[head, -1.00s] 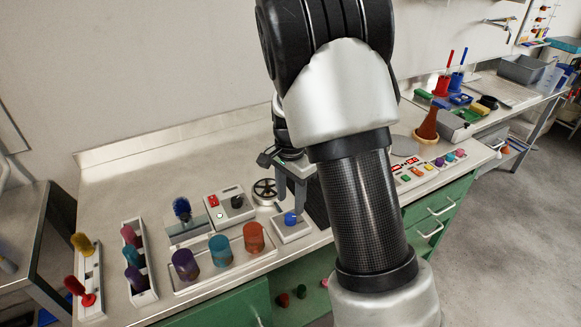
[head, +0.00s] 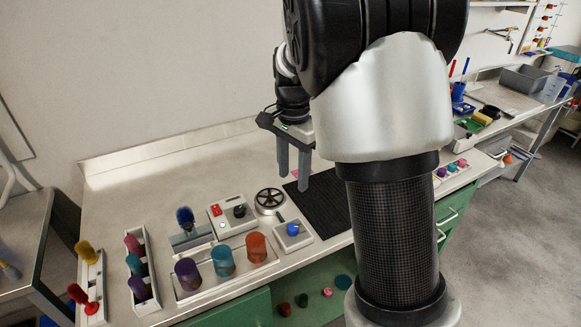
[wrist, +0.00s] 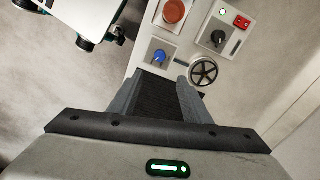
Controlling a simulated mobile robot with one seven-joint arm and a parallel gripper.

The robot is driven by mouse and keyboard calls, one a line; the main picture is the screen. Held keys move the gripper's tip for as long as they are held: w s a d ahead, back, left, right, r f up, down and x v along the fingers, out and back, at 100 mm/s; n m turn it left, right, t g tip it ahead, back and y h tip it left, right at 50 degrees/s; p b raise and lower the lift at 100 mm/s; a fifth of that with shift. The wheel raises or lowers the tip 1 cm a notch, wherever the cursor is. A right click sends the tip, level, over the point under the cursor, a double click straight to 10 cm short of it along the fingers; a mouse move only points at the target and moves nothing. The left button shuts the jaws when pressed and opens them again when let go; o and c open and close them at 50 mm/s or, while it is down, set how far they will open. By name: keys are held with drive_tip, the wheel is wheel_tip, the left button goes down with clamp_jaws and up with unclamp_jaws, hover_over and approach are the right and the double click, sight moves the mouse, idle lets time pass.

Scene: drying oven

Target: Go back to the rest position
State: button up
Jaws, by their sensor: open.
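My gripper (head: 294,172) is in the middle of the head view, raised above the bench with its fingers pointing down. Its two fingers are apart with nothing between them. In the wrist view my gripper (wrist: 160,85) shows both fingers spread over the black mat (wrist: 158,95). The blue knob (head: 293,229) on its pale block is below and apart from the fingers. My arm hides part of the bench on the right.
The bench (head: 130,180) carries a control box (head: 228,215), a handwheel (head: 270,198), a tray of purple, teal and orange cylinders (head: 256,247), and racks with coloured pieces on the left. The black mat (head: 325,205) is bare where visible.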

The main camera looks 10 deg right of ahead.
drive_tip(key=s+r+n+t+p, duration=0.2)
drive_tip(key=s+r+n, duration=0.4)
drive_tip(key=s, duration=0.5)
drive_tip(key=s+r+n+t+p, duration=0.3)
drive_tip(key=s+r+n, duration=0.3)
drive_tip(key=s+r, duration=0.4)
drive_tip(key=shift+s+r+t, duration=0.2)
drive_tip(key=shift+s+t, duration=0.1)
drive_tip(key=shift+s, duration=0.75)
